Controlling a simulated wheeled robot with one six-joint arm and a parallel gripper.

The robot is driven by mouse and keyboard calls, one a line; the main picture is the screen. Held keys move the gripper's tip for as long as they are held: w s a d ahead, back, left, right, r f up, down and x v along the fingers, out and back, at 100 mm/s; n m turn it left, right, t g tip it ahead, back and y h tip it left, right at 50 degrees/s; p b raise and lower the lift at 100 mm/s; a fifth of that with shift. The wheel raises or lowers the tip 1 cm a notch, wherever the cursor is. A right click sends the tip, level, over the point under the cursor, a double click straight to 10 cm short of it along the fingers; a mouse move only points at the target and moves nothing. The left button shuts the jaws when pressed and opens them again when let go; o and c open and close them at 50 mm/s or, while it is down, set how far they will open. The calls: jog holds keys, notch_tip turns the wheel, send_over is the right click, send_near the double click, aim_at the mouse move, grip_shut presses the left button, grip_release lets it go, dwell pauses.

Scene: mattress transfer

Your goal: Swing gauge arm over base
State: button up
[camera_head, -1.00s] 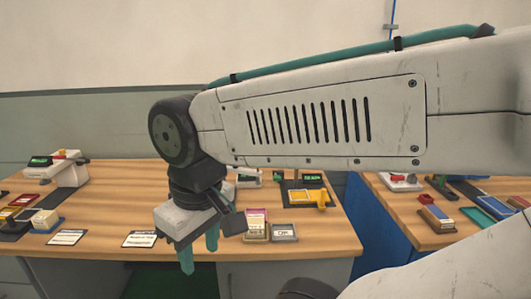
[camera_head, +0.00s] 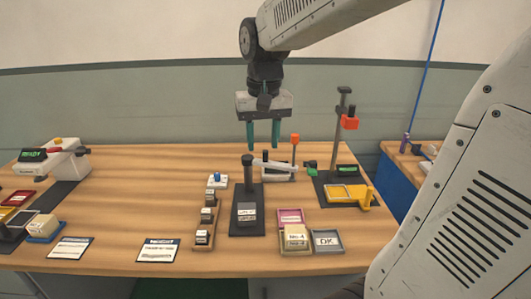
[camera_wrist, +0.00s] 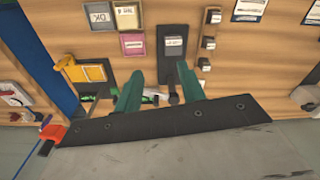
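The gauge has a dark base (camera_head: 247,226) with a grey labelled block on it and a black post at its rear. The pale gauge arm (camera_head: 280,164) reaches from the post to the right, off the base, ending in a green and black tip (camera_head: 311,168). My gripper (camera_head: 263,143) is open and empty, pointing down above and behind the gauge arm. In the wrist view its two teal fingers (camera_wrist: 160,88) are apart, with the base (camera_wrist: 172,45) beyond them. The gauge arm there is partly hidden by a finger.
A tall stand with a red-orange block (camera_head: 349,122) and yellow fixture (camera_head: 348,193) stands right. A small orange-topped post (camera_head: 295,139) stands behind the gauge arm. Pink (camera_head: 290,215) and grey OK trays (camera_head: 327,241) lie front right. A wooden rack (camera_head: 206,225) stands left. Cards lie front left.

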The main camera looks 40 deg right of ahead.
jog(key=w+d+f+m, duration=0.25)
jog(key=w+d, duration=0.25)
jog(key=w, duration=0.3)
jog(key=m, duration=0.2)
send_over(266, 152)
jog(key=shift+g, duration=0.3)
jog(key=f, duration=0.3)
jog(key=w+f, duration=0.1)
jog(key=f, duration=0.1)
jog(key=shift+d+f, duration=0.25)
jog(key=shift+f, duration=0.05)
notch_tip(266, 152, down, 8)
jog(key=shift+r, duration=0.15)
grip_shut()
